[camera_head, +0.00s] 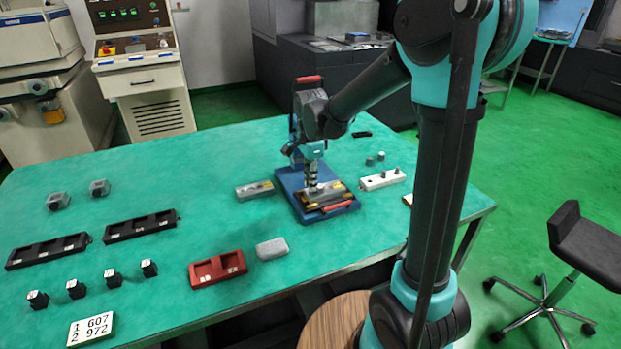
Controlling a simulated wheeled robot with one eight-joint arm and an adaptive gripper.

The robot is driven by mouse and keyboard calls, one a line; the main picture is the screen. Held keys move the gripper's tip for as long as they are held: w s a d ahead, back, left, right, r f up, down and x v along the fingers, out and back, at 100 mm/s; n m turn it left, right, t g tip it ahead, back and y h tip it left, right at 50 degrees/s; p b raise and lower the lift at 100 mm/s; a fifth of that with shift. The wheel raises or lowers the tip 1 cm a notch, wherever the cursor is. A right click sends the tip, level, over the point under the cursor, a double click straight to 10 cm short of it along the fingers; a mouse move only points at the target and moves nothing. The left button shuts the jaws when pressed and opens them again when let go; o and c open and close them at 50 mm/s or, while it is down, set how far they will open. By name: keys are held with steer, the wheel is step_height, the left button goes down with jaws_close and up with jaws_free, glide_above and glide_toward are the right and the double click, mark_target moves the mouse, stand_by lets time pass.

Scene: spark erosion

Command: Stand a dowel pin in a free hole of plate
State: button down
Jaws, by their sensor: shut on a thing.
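A pale plate (370,184) lies on the green table, right of the blue tray. Dark spots show on its top; I cannot tell which are free holes and which are pins. Two small grey cylinders (381,156) stand behind it and may be dowel pins. My gripper (312,188) points down over the blue tray (292,184), left of the plate. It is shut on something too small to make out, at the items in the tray. My gripper and wrist hide part of the tray's contents.
A red-handled tool (337,206) lies at the tray's front. A grey block (254,191) lies left of it. A red holder (203,279) and grey rounded block (272,248) are in front. Black holders (140,227) stand left. The table between them is clear.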

steer(key=shift+f, duration=0.35)
stand_by(0.5)
steer(key=c, duration=1.5)
jaws_free()
steer(key=shift+o, duration=0.2)
step_height(320, 180, up, 12)
